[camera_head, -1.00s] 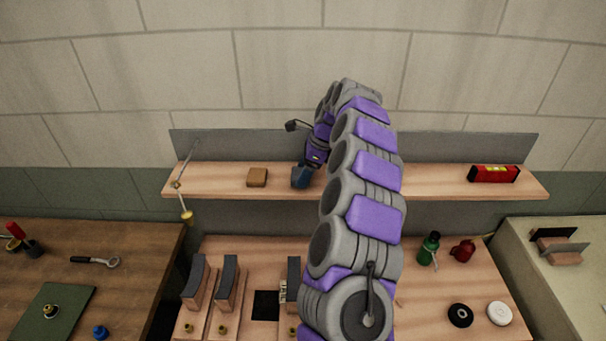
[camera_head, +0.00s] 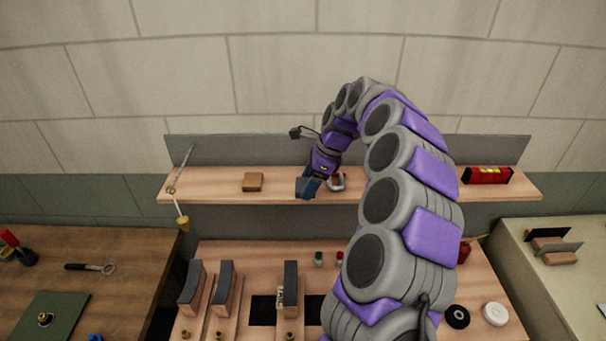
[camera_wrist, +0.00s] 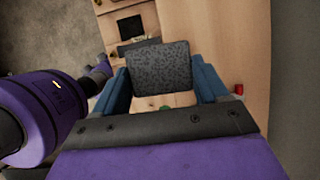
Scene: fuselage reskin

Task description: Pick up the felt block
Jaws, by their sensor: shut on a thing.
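The felt block (camera_wrist: 158,70) is dark grey and speckled. In the wrist view it sits between the two blue fingers of my gripper (camera_wrist: 160,88), which is shut on it. In the head view my gripper (camera_head: 308,187) is at the front of the wall shelf (camera_head: 220,187), left of the arm.
A brown block (camera_head: 252,182) lies on the shelf to the left of my gripper. A red and white item (camera_head: 337,182) is just right of it. A red level (camera_head: 487,175) lies at the shelf's right. Dark-topped wooden blocks (camera_head: 224,288) stand on the bench below.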

